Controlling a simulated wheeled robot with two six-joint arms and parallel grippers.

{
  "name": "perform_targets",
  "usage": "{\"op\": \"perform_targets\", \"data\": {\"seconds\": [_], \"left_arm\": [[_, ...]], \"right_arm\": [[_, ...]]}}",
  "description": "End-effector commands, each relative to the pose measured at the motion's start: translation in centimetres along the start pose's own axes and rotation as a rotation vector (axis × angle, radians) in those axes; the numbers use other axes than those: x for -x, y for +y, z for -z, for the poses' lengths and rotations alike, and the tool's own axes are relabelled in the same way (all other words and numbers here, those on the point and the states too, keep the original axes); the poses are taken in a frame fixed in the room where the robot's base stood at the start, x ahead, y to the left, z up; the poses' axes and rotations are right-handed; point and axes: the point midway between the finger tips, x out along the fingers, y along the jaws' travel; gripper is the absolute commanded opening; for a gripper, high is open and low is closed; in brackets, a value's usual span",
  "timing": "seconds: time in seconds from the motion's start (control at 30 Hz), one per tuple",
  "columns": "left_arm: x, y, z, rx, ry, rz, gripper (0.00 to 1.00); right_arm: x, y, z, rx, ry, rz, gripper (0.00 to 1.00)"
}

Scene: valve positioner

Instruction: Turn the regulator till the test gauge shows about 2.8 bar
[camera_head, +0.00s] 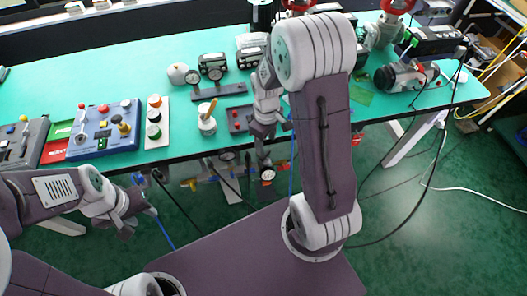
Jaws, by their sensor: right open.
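Other small fittings (228,156) with round faces sit along the table's front edge. I cannot tell which part is the regulator or the test gauge. My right gripper (265,134) is open and points down at the front edge, beside a dark box with a red button (240,118); its arm hides part of the area. My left gripper (138,216) hangs over the floor in front of the table, apart from everything; its jaws are unclear.
A blue panel (88,145) with knobs and a white strip (157,138) with coloured buttons lie on the green table (130,75). A white cup (207,124) stands near the front edge.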

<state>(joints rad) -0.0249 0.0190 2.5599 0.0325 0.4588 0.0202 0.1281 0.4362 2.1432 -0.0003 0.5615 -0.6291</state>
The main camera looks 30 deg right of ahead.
Motion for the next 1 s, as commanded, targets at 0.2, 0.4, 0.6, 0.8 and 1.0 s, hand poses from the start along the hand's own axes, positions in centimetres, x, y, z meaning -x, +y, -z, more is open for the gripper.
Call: {"op": "perform_targets", "data": {"seconds": [0.2, 0.4, 0.6, 0.8, 1.0], "left_arm": [[-1.2, 0.0, -0.1, 0.000, 0.000, 0.000, 0.39], [-1.9, 0.0, -0.2, 0.000, 0.000, 0.000, 0.39], [-1.9, 0.0, -0.2, 0.000, 0.000, 0.000, 0.39], [-1.9, 0.0, -0.2, 0.000, 0.000, 0.000, 0.39], [-1.9, 0.0, -0.2, 0.000, 0.000, 0.000, 0.39]], "right_arm": [[-4.6, -0.1, -0.1, 0.000, -0.005, 0.004, 0.55], [-7.9, -0.1, -0.1, 0.000, -0.003, 0.002, 0.55], [-8.7, -0.1, 0.0, 0.000, 0.000, 0.000, 0.55], [-8.7, -0.1, 0.0, 0.000, 0.000, 0.000, 0.46], [-8.7, -0.1, 0.0, 0.000, 0.000, 0.000, 0.05]]}}
